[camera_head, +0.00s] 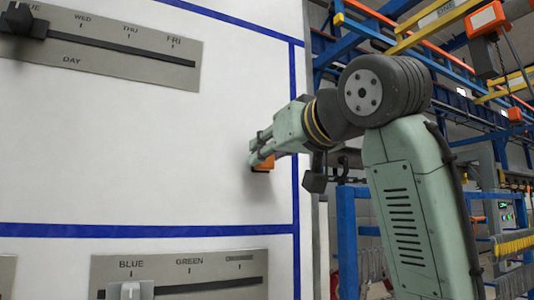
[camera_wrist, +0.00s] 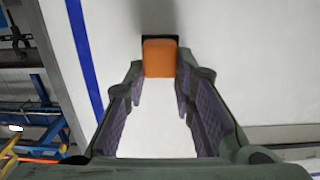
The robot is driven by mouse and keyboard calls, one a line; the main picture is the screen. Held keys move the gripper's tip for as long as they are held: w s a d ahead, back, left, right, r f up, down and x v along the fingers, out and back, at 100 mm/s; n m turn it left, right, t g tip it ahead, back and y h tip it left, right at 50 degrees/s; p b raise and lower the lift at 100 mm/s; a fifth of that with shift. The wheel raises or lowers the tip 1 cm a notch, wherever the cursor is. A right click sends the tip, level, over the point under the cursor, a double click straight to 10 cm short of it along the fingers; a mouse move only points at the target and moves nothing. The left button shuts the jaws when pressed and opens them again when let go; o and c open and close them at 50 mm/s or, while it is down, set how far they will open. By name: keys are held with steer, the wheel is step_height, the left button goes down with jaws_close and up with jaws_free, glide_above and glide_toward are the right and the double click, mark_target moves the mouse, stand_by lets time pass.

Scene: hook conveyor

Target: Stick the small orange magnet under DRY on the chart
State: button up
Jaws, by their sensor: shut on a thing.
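The small orange magnet (camera_wrist: 160,57) is a block with a dark edge at its far end. My gripper (camera_wrist: 159,72) is shut on it, one fingertip on each side. In the head view my gripper (camera_head: 258,156) is at the white chart board (camera_head: 150,140), near its right side, and a bit of the orange magnet (camera_head: 266,163) shows below the fingers. The magnet is at or very close to the board; I cannot tell whether it touches. No DRY label is readable in either view.
A DAY slider panel (camera_head: 100,45) is at the upper left and a panel marked BLUE and GREEN (camera_head: 180,275) is below. Blue lines (camera_head: 150,230) divide the board. Right of the board are blue and yellow frames (camera_head: 346,225). The board left of my gripper is bare.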

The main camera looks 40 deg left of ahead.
steer(key=shift+b+v, duration=0.35)
steer(key=shift+v, duration=2.25)
steer(key=shift+f, duration=0.1)
